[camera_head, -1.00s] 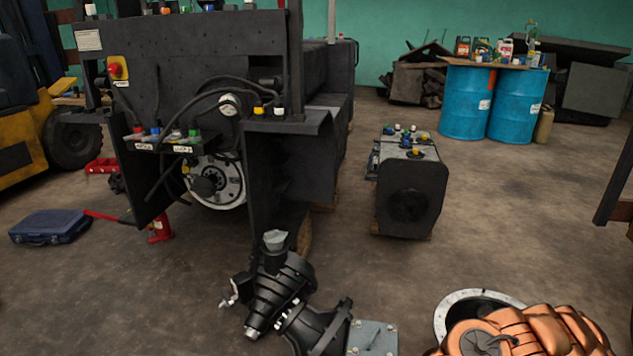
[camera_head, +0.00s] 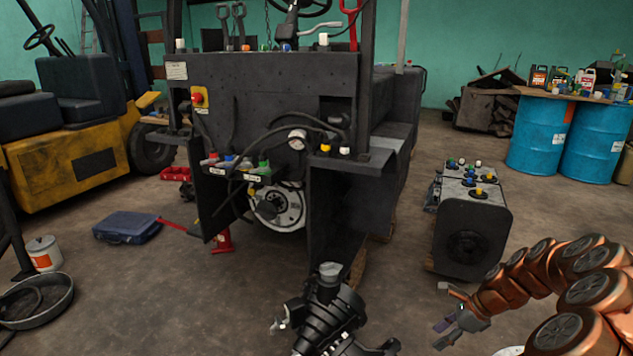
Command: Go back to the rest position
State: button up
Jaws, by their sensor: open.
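My copper-coloured segmented arm (camera_head: 590,285) comes in at the lower right. My gripper (camera_head: 448,318) is at its end, right of bottom centre, with its fingers apart and nothing visible between them. It is in front of the dark boxy unit (camera_head: 466,245) in the picture, and I see no contact. The stripped forklift (camera_head: 275,95) stands in the centre, to the upper left of the gripper.
A black ribbed part (camera_head: 328,315) is at bottom centre, left of my gripper. Blue drums (camera_head: 540,135) stand back right. A blue case (camera_head: 125,227), a round pan (camera_head: 35,302) and a yellow forklift (camera_head: 70,165) are on the left.

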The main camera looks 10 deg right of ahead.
jog(key=s+a+r+n+g+p, duration=0.1)
jog(key=s+a+r+n+p, duration=0.2)
jog(key=a+r, duration=0.35)
jog(key=s+a+r+n+g+h+p, duration=0.1)
jog(key=s+a+r+n+p, duration=0.15)
jog(key=a+r+n, duration=0.45)
jog(key=s+a+r+n+g+p, duration=0.1)
jog(key=s+a+r+n+p, duration=0.1)
jog(key=s+a+r, duration=0.45)
jog(key=s+r+n+h+p, duration=0.2)
jog(key=s+r+n+p, duration=0.2)
jog(key=s+r, duration=0.3)
jog(key=s+r+n+g+h+p, duration=0.1)
jog(key=s+r+n+p, duration=0.4)
jog(key=s, duration=0.9)
notch_tip(320, 180, up, 2)
jog(key=shift+s+a+r+n+h, duration=0.1)
jog(key=shift+s+a+n+h, duration=0.15)
jog(key=shift+n+h, duration=0.7)
